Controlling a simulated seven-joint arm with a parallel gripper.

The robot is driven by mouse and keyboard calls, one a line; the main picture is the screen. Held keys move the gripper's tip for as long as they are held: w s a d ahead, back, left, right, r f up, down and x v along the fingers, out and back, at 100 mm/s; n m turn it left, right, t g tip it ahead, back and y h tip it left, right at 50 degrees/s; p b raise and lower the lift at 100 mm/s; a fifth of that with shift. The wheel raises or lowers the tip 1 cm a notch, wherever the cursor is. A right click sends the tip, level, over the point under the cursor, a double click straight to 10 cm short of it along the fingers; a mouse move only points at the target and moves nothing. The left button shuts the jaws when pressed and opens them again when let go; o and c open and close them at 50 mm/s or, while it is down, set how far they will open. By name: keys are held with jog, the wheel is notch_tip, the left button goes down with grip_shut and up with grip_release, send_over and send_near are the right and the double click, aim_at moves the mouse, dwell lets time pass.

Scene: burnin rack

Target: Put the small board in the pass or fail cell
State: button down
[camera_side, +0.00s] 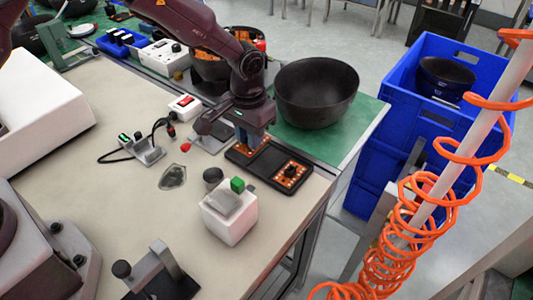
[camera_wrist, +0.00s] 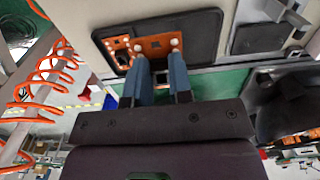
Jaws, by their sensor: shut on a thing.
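The small orange board (camera_wrist: 155,45) is between the blue fingertips of my gripper (camera_wrist: 158,60) in the wrist view, with a pale round spot near each fingertip. In the side view my gripper (camera_side: 250,139) points down over the far-left part of a black two-part tray (camera_side: 262,169). The fingers largely hide the board there. I cannot tell whether the board touches the tray or hangs just above it. The tray's right part holds another orange piece with a dark block (camera_side: 290,173). No pass or fail marking is readable.
A grey fixture (camera_side: 212,137) lies to the left. The bench's right edge is close to the tray.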

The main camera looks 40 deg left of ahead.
send_over(267, 163)
jog(key=f, duration=0.5)
jog(key=shift+s, duration=0.2)
jog(key=shift+w+f, duration=0.15)
jog(key=shift+f, duration=1.5)
jog(key=c, duration=1)
grip_release()
jog(key=shift+f, duration=0.15)
jog(key=shift+c, duration=0.2)
notch_tip(267, 163, up, 12)
jog(key=shift+r, duration=0.2)
